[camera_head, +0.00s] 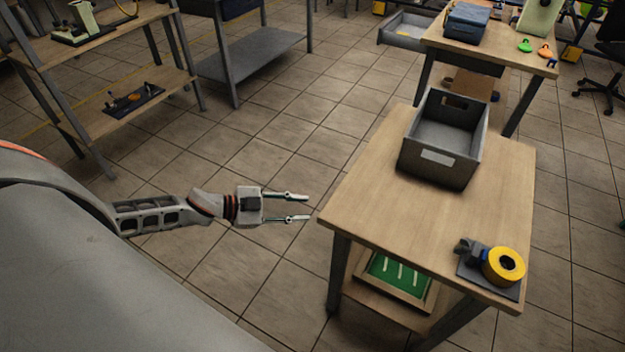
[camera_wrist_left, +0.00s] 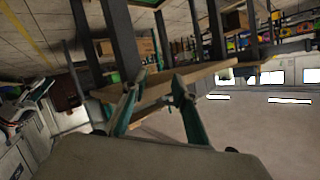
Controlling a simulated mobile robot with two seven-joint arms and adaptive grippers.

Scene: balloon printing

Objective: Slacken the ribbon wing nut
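A yellow ribbon roll (camera_head: 503,266) sits on a dark holder plate (camera_head: 483,284) at the near right corner of the wooden table (camera_head: 428,228). A small dark and blue part (camera_head: 468,250) stands at the roll's left; I cannot make out a wing nut there. My left gripper (camera_head: 307,206) is left of the table, short of its left edge, with its two fingers apart and nothing between them. In the left wrist view the fingers (camera_wrist_left: 152,103) are also apart, before the edge of a wooden top. My right gripper is not in view.
A grey open bin (camera_head: 440,160) stands at the back of the table. A green framed board (camera_head: 398,275) lies on the lower shelf. Another table (camera_head: 500,45) stands behind, and shelves (camera_head: 110,45) stand at the left. The tiled floor between is clear.

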